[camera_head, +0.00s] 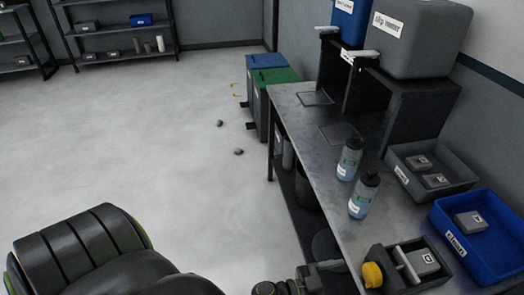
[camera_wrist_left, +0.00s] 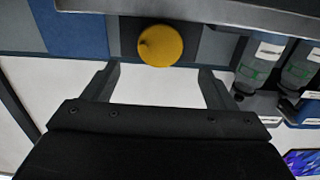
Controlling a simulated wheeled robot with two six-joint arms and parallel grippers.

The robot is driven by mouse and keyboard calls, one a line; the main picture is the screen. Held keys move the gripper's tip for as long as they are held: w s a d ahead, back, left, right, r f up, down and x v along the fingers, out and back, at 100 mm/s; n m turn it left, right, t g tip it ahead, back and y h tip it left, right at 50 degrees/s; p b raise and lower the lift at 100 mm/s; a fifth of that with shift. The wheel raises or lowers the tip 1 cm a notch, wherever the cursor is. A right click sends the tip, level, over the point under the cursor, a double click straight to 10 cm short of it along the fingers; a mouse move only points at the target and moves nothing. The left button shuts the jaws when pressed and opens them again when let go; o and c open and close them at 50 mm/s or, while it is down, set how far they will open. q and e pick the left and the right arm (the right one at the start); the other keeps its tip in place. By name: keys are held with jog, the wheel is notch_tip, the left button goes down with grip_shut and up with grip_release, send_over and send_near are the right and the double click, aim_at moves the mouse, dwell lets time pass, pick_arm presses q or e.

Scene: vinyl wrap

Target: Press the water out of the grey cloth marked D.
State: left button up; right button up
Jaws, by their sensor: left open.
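A dark wringer box with a round yellow knob (camera_head: 372,274) and a pale roller or bar sits at the near end of the bench. A grey cloth (camera_head: 426,258) with a white letter tag lies at its right side; I cannot read the letter for sure. My left gripper (camera_head: 328,272) is left of the knob, apart from it. In the left wrist view the yellow knob (camera_wrist_left: 160,45) shows beyond the gap between the open, empty fingers (camera_wrist_left: 157,78). My right gripper is not in view.
Two water bottles (camera_head: 349,158) (camera_head: 363,195) stand on the metal bench (camera_head: 312,135). A grey bin (camera_head: 432,200) holds grey cloths, and a blue bin labelled clean (camera_head: 500,255) holds one. Dispensers (camera_head: 420,40) stand at the back. The floor at left is mostly clear.

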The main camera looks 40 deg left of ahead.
pick_arm(q)
jog(key=f+b+v, duration=0.1)
jog(key=b+v, duration=0.1)
jog(key=v, duration=0.9)
jog(key=s+a+f+n+g+y+b, duration=0.1)
jog(key=a+f+n+y, duration=0.2)
jog(key=f, duration=0.8)
jog(key=s+a+f+n+g+y+b, duration=0.1)
jog(key=a+f+y, duration=0.5)
jog(key=f, duration=0.6)
jog(key=shift+s+a+f+n+b, duration=0.25)
jog(key=shift+a+n+b, duration=0.3)
jog(key=shift+n, duration=0.55)
jog(key=s+a+f+g+y, duration=0.1)
jog(key=s+a+f+g, duration=0.1)
jog(key=s+f+g, duration=0.3)
jog(key=s+a+f+n+g+y, duration=0.1)
jog(key=s+a+f+g, duration=0.2)
jog(key=s+f, duration=1)
jog(key=s+g, duration=0.3)
jog(key=s, duration=0.2)
jog(key=shift+s+a+n+y, duration=0.2)
jog(key=shift+s+n+y, duration=0.1)
jog(key=shift+s, duration=0.05)
jog(key=shift+f, duration=0.15)
